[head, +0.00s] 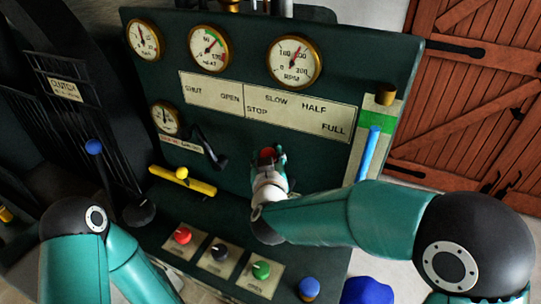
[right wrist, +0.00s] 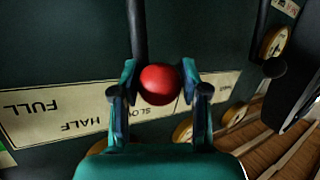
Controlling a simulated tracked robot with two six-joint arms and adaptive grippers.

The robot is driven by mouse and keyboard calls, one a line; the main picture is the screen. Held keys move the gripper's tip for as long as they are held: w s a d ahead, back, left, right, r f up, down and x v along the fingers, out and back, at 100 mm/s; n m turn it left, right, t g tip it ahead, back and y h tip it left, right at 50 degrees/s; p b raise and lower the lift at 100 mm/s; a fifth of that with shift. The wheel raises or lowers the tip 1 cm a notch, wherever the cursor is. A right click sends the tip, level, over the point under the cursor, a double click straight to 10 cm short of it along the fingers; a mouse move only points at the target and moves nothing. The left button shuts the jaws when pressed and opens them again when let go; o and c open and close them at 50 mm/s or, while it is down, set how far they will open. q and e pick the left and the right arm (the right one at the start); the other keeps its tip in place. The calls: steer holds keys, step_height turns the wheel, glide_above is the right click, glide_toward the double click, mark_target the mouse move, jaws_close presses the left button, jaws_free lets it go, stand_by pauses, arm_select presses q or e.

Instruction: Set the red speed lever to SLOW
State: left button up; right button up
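The red speed lever's ball knob (head: 267,153) stands in front of the dark green panel, below the STOP, SLOW, HALF and FULL plate (head: 300,112). My right gripper (head: 272,160) is at the knob and partly hides it in the head view. In the right wrist view the red knob (right wrist: 160,85) sits between the two fingertips, which close in on both sides of it. A dark rod (right wrist: 138,30) runs up from beside the knob there. Behind the knob, the word SLOW is partly covered. My left gripper is out of view; only my left arm shows.
A black lever (head: 213,150) stands left of the red knob, near a yellow handle (head: 183,180). Red (head: 183,236), black (head: 220,251) and green (head: 261,270) controls line the ledge below. A blue-filled gauge tube (head: 368,153) is at the panel's right edge.

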steer(key=o, duration=0.3)
steer(key=shift+s, duration=0.1)
steer(key=v, duration=1.1)
steer(key=shift+s, duration=0.45)
